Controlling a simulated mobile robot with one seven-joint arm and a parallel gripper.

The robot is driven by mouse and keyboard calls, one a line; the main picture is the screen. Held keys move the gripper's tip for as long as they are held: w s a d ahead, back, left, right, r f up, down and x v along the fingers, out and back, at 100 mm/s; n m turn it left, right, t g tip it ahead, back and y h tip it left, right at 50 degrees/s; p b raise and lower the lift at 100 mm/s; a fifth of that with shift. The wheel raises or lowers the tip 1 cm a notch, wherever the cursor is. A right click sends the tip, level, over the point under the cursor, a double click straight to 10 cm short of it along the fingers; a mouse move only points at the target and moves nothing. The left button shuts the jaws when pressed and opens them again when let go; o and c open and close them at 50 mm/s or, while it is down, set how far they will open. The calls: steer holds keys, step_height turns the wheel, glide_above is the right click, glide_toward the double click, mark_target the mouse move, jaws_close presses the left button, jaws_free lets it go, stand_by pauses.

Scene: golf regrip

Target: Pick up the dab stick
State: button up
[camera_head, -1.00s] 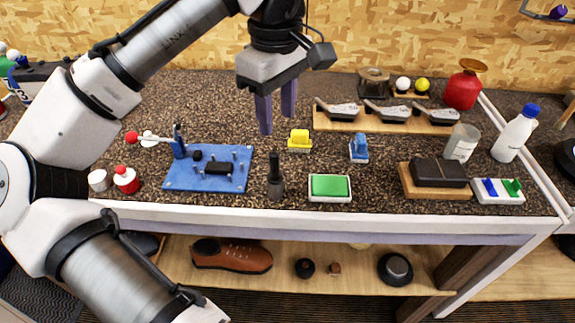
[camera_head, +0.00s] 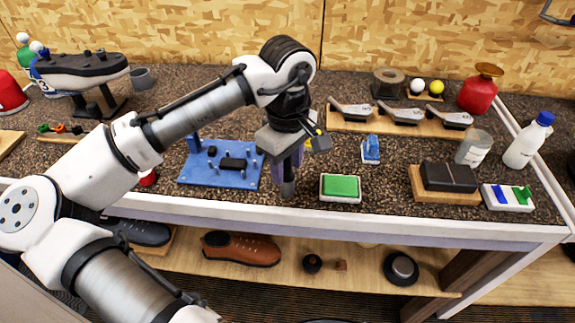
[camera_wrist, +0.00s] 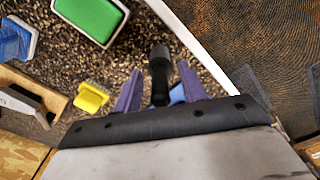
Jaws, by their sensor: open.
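The dab stick (camera_head: 288,188) is a dark upright stick standing on the dark speckled bench near the front edge. The head view shows only its lower part, below and between my fingers. In the wrist view the dab stick (camera_wrist: 160,70) shows between the two purple fingers, with a gap on each side. My gripper (camera_head: 283,170) points down over it with its jaws open. The wrist view also shows the gripper (camera_wrist: 159,72) around the stick, not clamped on it. I cannot tell exactly how far down the fingers reach.
A green pad in a white tray (camera_head: 340,188) stands close to the right. A blue board with pegs (camera_head: 220,172) lies to the left. A yellow block (camera_wrist: 91,97) and a blue block (camera_head: 370,150) stand behind. The white bench edge (camera_head: 330,218) runs in front.

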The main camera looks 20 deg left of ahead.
jaws_close()
steer(key=shift+r, duration=0.1)
stand_by(0.3)
